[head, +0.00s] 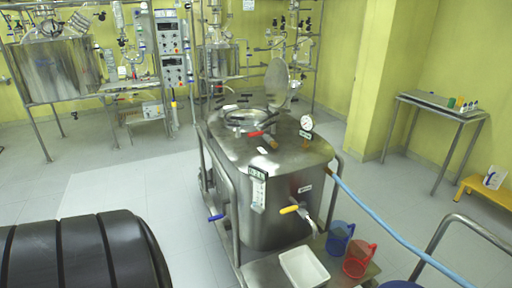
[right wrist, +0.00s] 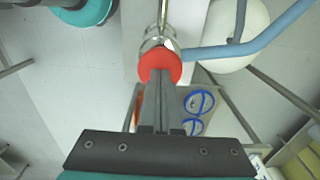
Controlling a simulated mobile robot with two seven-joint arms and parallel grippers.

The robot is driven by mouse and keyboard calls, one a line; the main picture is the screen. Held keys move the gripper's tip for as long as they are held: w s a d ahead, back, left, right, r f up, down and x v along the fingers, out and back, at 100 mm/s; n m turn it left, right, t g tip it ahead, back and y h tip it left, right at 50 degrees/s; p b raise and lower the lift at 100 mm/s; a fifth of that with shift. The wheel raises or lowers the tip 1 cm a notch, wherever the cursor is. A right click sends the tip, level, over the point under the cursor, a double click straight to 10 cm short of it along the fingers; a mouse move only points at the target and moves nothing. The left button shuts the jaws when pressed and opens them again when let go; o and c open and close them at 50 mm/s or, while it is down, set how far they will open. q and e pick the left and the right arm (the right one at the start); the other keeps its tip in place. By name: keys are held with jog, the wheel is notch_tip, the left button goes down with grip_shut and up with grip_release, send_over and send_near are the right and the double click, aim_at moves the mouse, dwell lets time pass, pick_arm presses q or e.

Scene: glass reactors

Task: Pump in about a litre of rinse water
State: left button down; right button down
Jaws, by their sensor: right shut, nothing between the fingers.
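In the head view a steel vessel (head: 255,222) stands in the middle with its round lid raised (head: 277,82). A small display (head: 258,172) and a pale scale (head: 258,193) are on its front; the reading is too small to tell. A light blue hose (head: 385,222) runs from its right side to the lower right. In the right wrist view my right gripper (right wrist: 162,84) is shut and empty. Its fingertips are at a round red knob (right wrist: 160,65) on a metal fitting; I cannot tell if they touch. A blue hose (right wrist: 245,46) passes beside the fitting. My left gripper is not in view.
A white tray (head: 303,268), a blue jug (head: 339,238) and a red jug (head: 359,259) stand before the vessel. A black ribbed object (head: 80,250) fills the lower left. A metal rail (head: 470,222) is at the right. Floor left of the vessel is clear.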

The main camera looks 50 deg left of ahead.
notch_tip(320, 180, up, 9)
jog(key=p, duration=0.6)
jog(key=shift+f, duration=0.2)
jog(key=shift+f, duration=0.1)
notch_tip(320, 180, down, 9)
jog(key=b, duration=0.7)
jog(key=shift+s+b, duration=0.1)
jog(key=shift+b, duration=0.25)
notch_tip(320, 180, up, 9)
jog(key=p, duration=0.6)
dwell(0.3)
